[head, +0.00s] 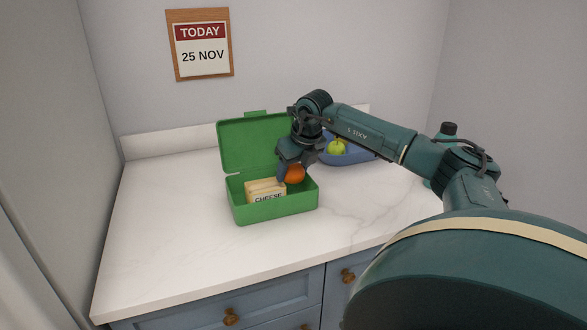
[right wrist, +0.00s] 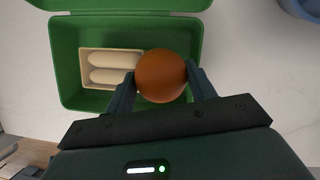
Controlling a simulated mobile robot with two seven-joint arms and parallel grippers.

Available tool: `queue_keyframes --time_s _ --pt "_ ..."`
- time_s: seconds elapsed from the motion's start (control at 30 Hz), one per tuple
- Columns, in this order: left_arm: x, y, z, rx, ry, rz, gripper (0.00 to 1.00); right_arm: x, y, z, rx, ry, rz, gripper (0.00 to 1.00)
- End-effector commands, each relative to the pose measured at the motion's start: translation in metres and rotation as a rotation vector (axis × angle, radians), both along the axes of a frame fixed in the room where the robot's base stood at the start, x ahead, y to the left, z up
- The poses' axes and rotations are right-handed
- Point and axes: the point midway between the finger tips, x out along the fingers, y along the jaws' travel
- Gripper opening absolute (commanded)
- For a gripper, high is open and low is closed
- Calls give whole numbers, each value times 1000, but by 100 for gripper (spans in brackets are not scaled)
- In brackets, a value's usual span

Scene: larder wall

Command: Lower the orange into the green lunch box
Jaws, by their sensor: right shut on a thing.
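The green lunch box (head: 276,211) stands on the white counter with its lid raised at the back. A pale item marked CHEESE (head: 265,190) fills its left part, and in the right wrist view it shows as a tray of two light rolls (right wrist: 112,68). My right gripper (head: 293,168) is shut on the orange (head: 295,175), over the right part of the box. In the right wrist view the orange (right wrist: 161,76) sits between the two fingers. Whether it touches the box floor I cannot tell. My left gripper is not in view.
A blue bowl (head: 350,155) with a green apple (head: 337,147) stands behind and right of the box. The counter (head: 165,220) left of the box is clear.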

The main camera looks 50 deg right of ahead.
Motion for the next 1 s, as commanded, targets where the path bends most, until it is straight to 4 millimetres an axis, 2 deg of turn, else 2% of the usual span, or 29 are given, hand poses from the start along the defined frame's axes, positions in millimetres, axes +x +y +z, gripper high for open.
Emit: queue_keyframes --time_s 0.07,0.1,0.4,0.63,0.73,0.87,1.0 --pt "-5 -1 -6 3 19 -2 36 0 0 0 0 -1 0 29" --pt "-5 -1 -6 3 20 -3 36 0 0 0 0 -1 0 56" --pt "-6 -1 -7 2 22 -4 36 0 0 0 0 -1 0 80" --pt "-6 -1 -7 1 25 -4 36 0 0 0 0 1 0 80" --pt "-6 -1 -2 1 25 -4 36 0 0 6 1 0 0 80" --pt "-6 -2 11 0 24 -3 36 0 0 24 1 -1 0 80" --pt "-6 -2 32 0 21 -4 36 1 0 53 0 -3 0 80"
